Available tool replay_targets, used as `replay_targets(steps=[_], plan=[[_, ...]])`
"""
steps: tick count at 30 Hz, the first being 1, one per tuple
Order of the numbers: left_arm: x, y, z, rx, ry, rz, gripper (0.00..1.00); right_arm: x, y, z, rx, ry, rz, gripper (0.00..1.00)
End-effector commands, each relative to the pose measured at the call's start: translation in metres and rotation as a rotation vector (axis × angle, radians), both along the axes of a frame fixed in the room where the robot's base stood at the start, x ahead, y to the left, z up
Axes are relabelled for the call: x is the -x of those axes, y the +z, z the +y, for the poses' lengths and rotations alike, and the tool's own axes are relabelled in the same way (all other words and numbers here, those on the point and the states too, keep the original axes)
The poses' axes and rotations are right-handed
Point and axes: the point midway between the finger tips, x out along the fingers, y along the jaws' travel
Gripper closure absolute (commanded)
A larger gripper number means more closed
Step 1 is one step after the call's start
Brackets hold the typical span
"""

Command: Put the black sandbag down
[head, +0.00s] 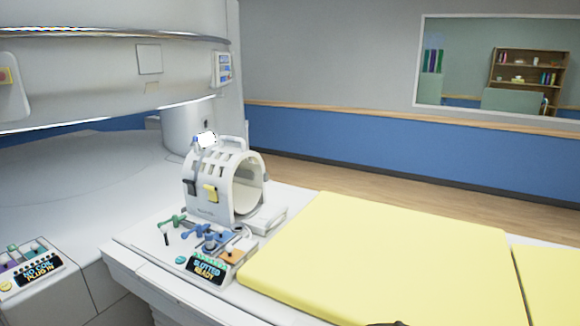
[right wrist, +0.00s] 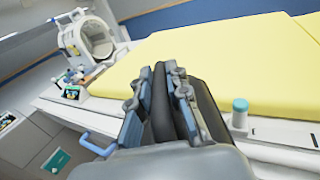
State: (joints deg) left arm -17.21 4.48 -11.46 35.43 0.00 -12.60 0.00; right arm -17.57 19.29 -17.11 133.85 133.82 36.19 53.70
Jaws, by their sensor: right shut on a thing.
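My right gripper (right wrist: 164,78) shows in the right wrist view, its two fingers closed on a dark, narrow thing, the black sandbag (right wrist: 161,108). Most of the sandbag is hidden by the fingers and the gripper body. The gripper is in front of the yellow pad (right wrist: 235,50) of the table; I cannot tell how high it is above it. In the head view the yellow pad (head: 385,255) is bare, and only a small dark tip shows at the bottom edge. My left gripper is not in view.
A white head coil (head: 222,190) stands on the table at the pad's left end. Coloured plugs and a panel reading "SLOTTED READY" (head: 207,268) are in front of it. The large scanner (head: 110,75) is behind at left. A teal-capped post (right wrist: 240,112) is right of the gripper.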

Motion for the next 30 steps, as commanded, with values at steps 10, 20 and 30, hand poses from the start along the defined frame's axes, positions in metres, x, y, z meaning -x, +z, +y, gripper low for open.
replay_targets(steps=[10, 20, 30], plan=[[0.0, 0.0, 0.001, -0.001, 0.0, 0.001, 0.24, 0.034, -0.007, 0.017, -0.01, 0.049, -0.02, 1.0], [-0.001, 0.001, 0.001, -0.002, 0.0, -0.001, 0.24, 0.081, -0.025, 0.017, -0.008, 0.047, -0.021, 1.0], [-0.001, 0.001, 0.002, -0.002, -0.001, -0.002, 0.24, 0.096, -0.03, 0.019, 0.001, 0.058, -0.011, 1.0]])
